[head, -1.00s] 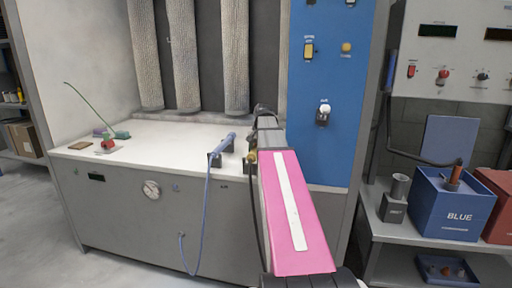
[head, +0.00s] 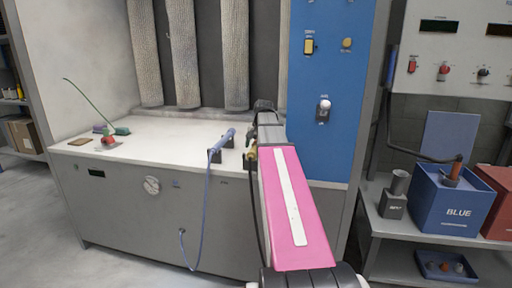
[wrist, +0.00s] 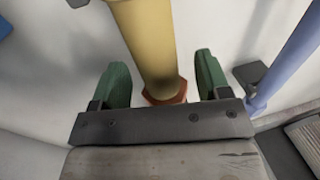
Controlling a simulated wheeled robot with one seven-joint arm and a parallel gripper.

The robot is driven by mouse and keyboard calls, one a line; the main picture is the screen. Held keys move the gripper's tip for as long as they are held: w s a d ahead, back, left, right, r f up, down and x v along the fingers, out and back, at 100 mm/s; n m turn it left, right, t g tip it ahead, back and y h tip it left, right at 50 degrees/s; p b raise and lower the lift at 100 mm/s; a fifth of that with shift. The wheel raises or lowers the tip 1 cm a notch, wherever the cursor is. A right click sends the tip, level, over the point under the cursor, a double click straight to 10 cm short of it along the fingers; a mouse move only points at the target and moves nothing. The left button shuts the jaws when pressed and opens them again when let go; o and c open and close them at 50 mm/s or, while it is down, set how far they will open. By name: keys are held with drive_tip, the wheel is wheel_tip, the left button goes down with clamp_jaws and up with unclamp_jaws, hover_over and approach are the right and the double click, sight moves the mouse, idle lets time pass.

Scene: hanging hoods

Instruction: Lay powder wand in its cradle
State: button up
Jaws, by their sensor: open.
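A yellow wand (wrist: 146,45) with an orange-brown collar lies between the green fingers of my gripper (wrist: 160,62) in the wrist view. The fingers are open, with a gap on each side of it. In the head view the yellow wand (head: 251,150) shows at the bench's front edge, partly hidden by my pink arm, with a dark hose below it. A blue wand (head: 222,140) rests beside it to the left on dark brackets; it shows at right in the wrist view (wrist: 287,62). A dark bracket (wrist: 249,74) stands between the wands. Which is the powder wand I cannot tell.
The white bench top (head: 165,140) is mostly clear. A blue hose (head: 206,200) hangs down its front. Grey ducts (head: 185,60) hang above. A blue panel (head: 328,140) stands behind my arm; a blue bin (head: 440,215) is on the shelf at right.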

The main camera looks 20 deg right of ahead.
wheel_tip(320, 180, up, 10)
drive_tip(key=s+d, duration=0.1)
drive_tip(key=shift+s+d+r, duration=0.2)
drive_tip(key=shift+d+r, duration=0.05)
drive_tip(key=shift+d, duration=0.05)
drive_tip(key=shift+s, duration=0.15)
idle(0.5)
